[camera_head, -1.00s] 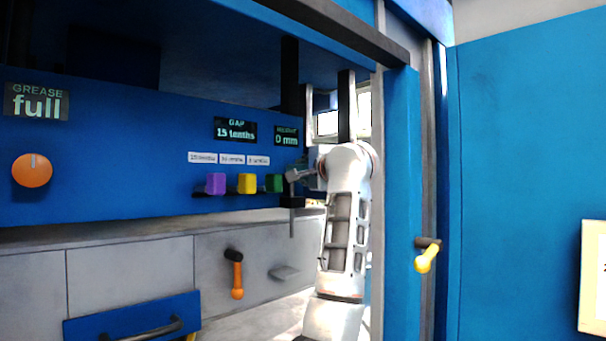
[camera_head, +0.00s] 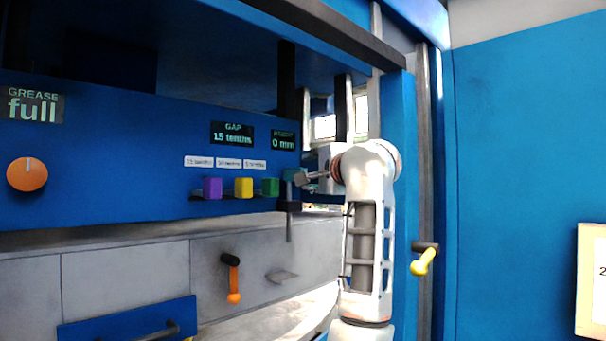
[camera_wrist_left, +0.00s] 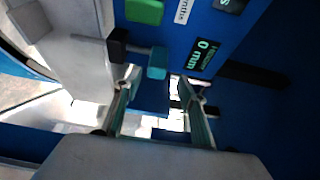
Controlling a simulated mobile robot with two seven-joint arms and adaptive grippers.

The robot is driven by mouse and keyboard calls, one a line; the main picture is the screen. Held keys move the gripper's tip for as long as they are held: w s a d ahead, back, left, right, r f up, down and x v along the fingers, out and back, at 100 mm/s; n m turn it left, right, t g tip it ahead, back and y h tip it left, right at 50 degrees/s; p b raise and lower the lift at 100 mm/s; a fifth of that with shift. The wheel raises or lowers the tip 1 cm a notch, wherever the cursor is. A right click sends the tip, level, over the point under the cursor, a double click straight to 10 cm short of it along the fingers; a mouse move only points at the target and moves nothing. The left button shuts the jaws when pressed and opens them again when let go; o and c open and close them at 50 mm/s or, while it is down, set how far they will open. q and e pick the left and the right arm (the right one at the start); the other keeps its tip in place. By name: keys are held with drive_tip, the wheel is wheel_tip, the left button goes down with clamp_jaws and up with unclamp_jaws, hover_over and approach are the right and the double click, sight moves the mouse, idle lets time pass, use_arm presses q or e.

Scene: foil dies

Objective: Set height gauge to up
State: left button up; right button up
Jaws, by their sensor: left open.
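The height display (camera_head: 283,139) reads 0 mm on the blue panel, and it also shows in the left wrist view (camera_wrist_left: 203,55). Below it a small teal block (camera_head: 288,174) sits at the panel, partly behind the gripper in the head view. In the left wrist view the teal block (camera_wrist_left: 157,62) is just ahead of and between my fingertips. My left gripper (camera_head: 304,178) is open beside the block, and its two fingers show apart in the wrist view (camera_wrist_left: 158,88). I cannot tell whether it touches the block. My right gripper is out of view.
Green (camera_head: 270,187), yellow (camera_head: 243,187) and purple (camera_head: 212,187) blocks stand left of the teal one, under the gap display (camera_head: 232,133). A black block (camera_head: 289,206) is just below the teal one. An orange knob (camera_head: 27,174) is far left; a yellow-handled lever (camera_head: 424,261) is right.

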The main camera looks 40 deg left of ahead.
use_arm(q)
drive_tip(key=v, duration=0.5)
idle(0.6)
